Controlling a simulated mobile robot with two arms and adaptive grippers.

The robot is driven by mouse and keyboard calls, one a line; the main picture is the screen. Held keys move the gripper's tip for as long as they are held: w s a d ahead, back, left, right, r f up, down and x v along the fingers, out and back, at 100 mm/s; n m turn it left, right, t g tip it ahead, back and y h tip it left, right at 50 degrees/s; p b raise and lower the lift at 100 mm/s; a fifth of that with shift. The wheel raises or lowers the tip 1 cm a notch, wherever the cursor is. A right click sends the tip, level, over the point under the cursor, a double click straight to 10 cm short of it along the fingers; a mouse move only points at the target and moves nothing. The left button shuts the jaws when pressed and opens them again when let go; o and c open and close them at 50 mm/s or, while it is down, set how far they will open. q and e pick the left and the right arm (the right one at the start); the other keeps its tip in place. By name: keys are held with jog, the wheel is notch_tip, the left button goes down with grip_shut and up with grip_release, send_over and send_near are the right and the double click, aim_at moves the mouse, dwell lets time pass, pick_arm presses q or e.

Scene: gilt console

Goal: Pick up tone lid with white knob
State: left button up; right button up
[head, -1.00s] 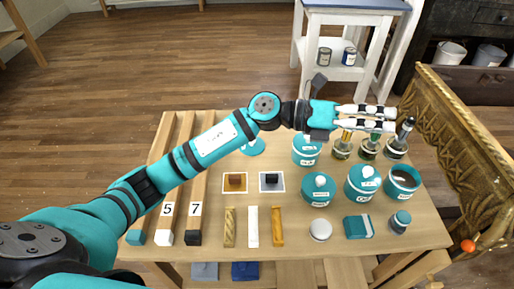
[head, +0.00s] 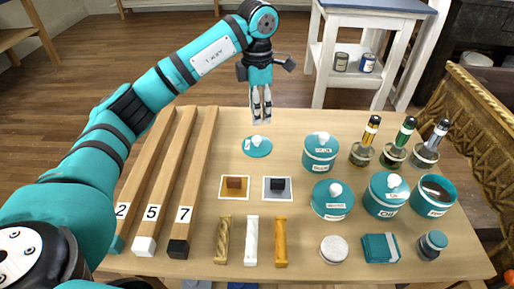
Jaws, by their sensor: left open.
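A flat teal lid with a white knob (head: 257,147) lies on the wooden table near its back edge, left of the jars; its label is too small to read. My left gripper (head: 261,119) is open and empty, its fingers pointing down just behind and above this lid in the picture. The fingers look apart from the knob. An uncovered teal jar (head: 434,200) stands at the right of the table. My right gripper is not in view.
Three lidded teal jars (head: 321,155) with white knobs stand right of the loose lid. Several stoppered bottles (head: 361,155) stand behind them. Long wooden bars (head: 190,190) lie at the left.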

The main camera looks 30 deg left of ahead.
aim_at(258, 138)
pick_arm(q)
notch_tip(258, 138, down, 6)
jog(key=shift+r+b, duration=0.1)
jog(key=shift+b, duration=0.3)
notch_tip(258, 138, down, 2)
jog(key=shift+w+f+b, duration=0.1)
jog(key=shift+f+b, duration=0.1)
jog(key=shift+b, duration=0.2)
notch_tip(258, 138, down, 2)
jog(key=shift+w+a+f, duration=0.1)
jog(key=shift+a, duration=0.05)
jog(key=shift+f+b, duration=0.25)
jog(key=shift+b, duration=0.05)
grip_shut()
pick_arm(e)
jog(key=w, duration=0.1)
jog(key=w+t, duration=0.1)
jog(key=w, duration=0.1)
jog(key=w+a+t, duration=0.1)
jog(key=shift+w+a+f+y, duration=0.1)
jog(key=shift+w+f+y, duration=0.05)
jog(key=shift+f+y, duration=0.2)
